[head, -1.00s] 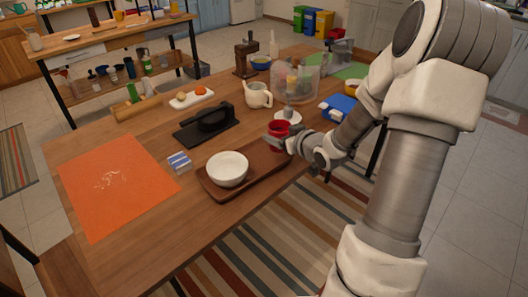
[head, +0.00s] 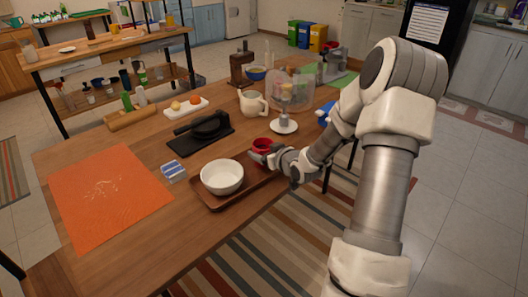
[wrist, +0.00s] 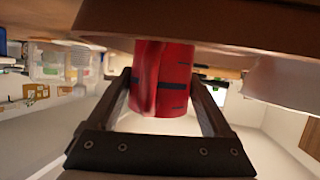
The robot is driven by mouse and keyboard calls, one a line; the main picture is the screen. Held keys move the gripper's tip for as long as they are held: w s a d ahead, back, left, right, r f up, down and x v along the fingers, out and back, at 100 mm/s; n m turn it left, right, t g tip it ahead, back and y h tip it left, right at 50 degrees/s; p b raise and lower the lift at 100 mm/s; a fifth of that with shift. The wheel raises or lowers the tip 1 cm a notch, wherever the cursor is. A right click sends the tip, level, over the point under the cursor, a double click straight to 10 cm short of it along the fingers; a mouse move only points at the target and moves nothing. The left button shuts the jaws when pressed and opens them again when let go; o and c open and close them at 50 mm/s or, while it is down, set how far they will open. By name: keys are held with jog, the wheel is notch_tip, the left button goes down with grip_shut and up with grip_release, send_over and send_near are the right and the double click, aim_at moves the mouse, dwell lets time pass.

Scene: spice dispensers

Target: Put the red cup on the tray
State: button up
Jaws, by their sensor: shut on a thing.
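The red cup (head: 262,145) is at the right part of the brown wooden tray (head: 252,187), in line with the white bowl. My gripper (head: 259,157) is shut on the cup from the near side and partly covers it. In the wrist view, the red cup (wrist: 160,75) with dark marks sits between the two dark fingers (wrist: 163,95). The tray's underside or edge (wrist: 200,22) runs across the top of that view, close by the cup's end. I cannot tell whether the cup's base touches the tray.
A white bowl (head: 222,177) stands on the tray, left of the cup. A blue-and-white block (head: 173,172), a black press-like thing (head: 203,132), a teapot (head: 253,103) and a clear dispenser (head: 291,92) stand around. An orange mat (head: 105,195) covers the left.

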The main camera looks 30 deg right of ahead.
jog(key=shift+f, duration=0.15)
jog(key=o, duration=1.4)
jog(key=shift+s+r, duration=0.15)
jog(key=shift+r, duration=0.2)
jog(key=p+v, duration=0.2)
jog(key=v, duration=0.9)
jog(key=shift+s+p, duration=0.35)
jog(key=shift+r, duration=0.1)
